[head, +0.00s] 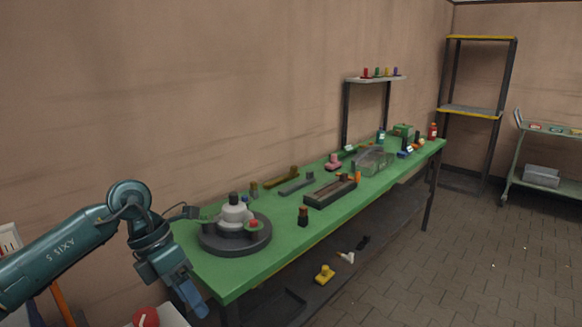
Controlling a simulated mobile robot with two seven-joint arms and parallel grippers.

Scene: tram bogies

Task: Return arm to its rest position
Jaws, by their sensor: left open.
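My left arm comes in from the lower left. Its gripper (187,292) points down, just off the near left end of the green workbench (262,270). Its blue fingers are open, and I see nothing between them. The gripper is apart from the items on the bench. The closest item is a dark round base (234,240) carrying a light grey stepped part. My right arm and gripper are not in view.
A yellow part (325,274) lies on the lower shelf. A rack (471,111) and trolley (543,177) stand beyond. The right-hand floor is clear.

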